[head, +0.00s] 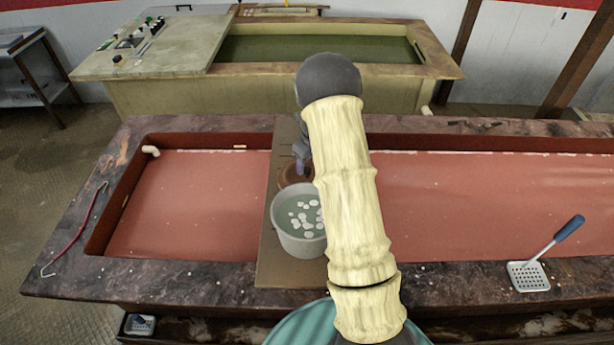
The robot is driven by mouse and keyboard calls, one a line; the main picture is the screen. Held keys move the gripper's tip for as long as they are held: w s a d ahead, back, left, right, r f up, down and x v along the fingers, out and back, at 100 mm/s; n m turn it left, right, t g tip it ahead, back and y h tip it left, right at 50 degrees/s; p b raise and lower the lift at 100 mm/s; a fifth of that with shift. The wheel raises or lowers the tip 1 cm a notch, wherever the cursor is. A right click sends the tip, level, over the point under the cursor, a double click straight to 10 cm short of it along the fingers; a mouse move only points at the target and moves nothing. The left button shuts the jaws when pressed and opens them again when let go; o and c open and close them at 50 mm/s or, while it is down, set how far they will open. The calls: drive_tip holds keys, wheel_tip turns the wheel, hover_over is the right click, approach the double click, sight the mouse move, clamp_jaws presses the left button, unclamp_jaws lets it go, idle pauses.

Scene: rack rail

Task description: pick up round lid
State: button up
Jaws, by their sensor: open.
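A brown round thing, which looks like the round lid (287,178), lies on the board across the vat, just behind a grey bowl. My arm hides its right side. My gripper (300,168) points down over it, at the left edge of my arm. The gripper is open, but its fingers are small and partly hidden. I cannot tell whether they touch the lid.
The grey bowl (283,239) holds liquid and several white pieces. The brown board (266,265) crosses the reddish vat (190,210). A blue-handled skimmer (529,276) lies at the right on the front rim, a red hooked rod (76,232) at the left.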

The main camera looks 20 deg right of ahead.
sight(308, 170)
drive_tip(key=shift+w+f+p, duration=0.15)
drive_tip(key=shift+f+p, duration=0.15)
drive_tip(key=shift+f, duration=1.15)
drive_tip(key=shift+a, duration=0.1)
clamp_jaws()
drive_tip(key=shift+r, duration=0.15)
wheel_tip(308, 170, up, 10)
drive_tip(key=b, duration=0.2)
drive_tip(key=shift+b, duration=0.35)
